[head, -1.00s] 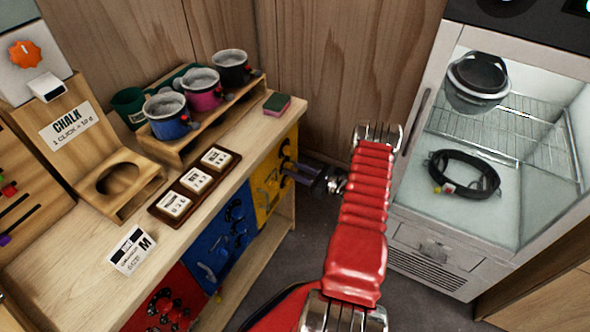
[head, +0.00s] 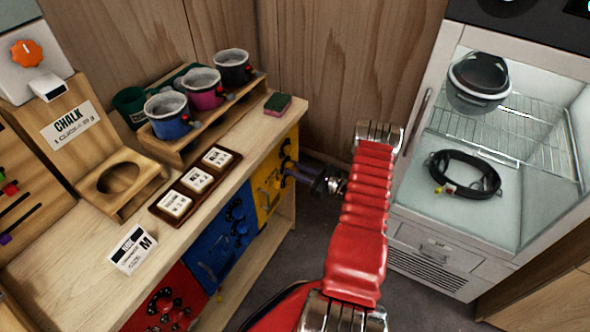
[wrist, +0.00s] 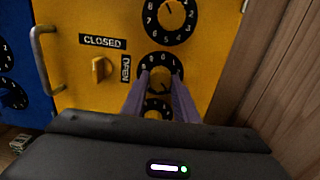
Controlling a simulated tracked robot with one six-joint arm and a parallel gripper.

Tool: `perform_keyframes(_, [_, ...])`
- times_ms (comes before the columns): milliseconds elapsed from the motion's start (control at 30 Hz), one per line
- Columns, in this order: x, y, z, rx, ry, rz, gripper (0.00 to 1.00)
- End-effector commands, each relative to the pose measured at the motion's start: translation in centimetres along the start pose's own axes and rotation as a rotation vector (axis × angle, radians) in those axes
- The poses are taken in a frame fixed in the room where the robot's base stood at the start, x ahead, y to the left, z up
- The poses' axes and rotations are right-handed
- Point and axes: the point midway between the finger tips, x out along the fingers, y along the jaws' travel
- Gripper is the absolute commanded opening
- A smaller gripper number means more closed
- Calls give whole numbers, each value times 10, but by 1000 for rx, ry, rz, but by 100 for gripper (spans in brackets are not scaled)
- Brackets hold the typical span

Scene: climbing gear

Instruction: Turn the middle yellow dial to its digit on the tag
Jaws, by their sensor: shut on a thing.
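The yellow panel (wrist: 95,72) fills most of the wrist view, with dials stacked on its right side. The middle yellow dial (wrist: 165,61) is a black ring with white digits. My gripper (wrist: 160,78) is shut on its knob, one purple finger on each side. The fingers cover part of the ring, so I cannot tell which digit is set. The top dial (wrist: 170,14) is cut by the frame edge; the bottom dial (wrist: 157,104) is partly hidden by my gripper. In the head view, my gripper (head: 289,172) reaches the yellow panel. Three small tags (head: 197,180) lie on the counter, too small to read surely.
A latch knob (wrist: 99,69) by CLOSED and OPEN labels and a metal handle (wrist: 45,62) stand left of the dials. The blue panel (head: 222,247) and red panel (head: 165,302) adjoin. A wooden wall (wrist: 275,65) is close at right. A fridge (head: 450,225) stands right of my arm.

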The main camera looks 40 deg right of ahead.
Motion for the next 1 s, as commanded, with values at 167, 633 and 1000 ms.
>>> perform_keyframes(167, [-1,-2,0,-132,1,-5,5])
perform_keyframes(633, [0,-2,0,-421,1,-4,5])
perform_keyframes(1000, [0,-2,0,-462,1,-3,5])
